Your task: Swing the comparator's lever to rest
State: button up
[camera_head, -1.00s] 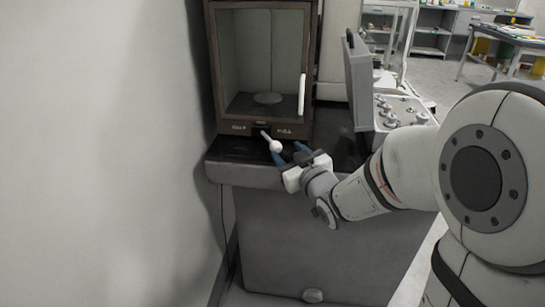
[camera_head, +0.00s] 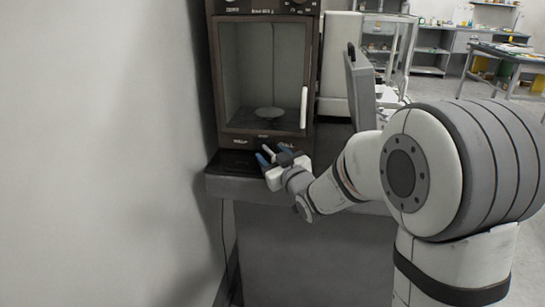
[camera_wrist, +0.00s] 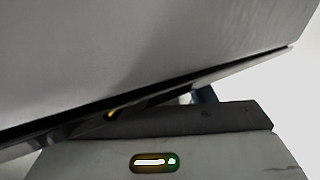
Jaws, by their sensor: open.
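The comparator (camera_head: 213,83) is a tall brown cabinet with a clear front and a white upright handle (camera_head: 304,108). Its lever (camera_head: 267,150) is a short pale bar at the bottom front, between two small white labels. The knob at the lever's end is mostly hidden by my gripper. My gripper (camera_head: 271,153) is open at the lever, with its blue fingers on either side of it. I cannot tell whether a finger touches it. The wrist view shows mostly a close grey surface and my own gripper body; the lever is not clear there.
The comparator stands on a dark bench top (camera_head: 232,165) with a grey front. A pale wall (camera_head: 100,150) is close on the left. A grey upright panel (camera_head: 360,88) stands to the right. Tables and shelves are far behind at right.

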grip_shut()
dwell(0.4)
jog(key=shift+d+f+b, duration=0.1)
jog(key=shift+d+b, duration=0.05)
jog(key=shift+b, duration=0.15)
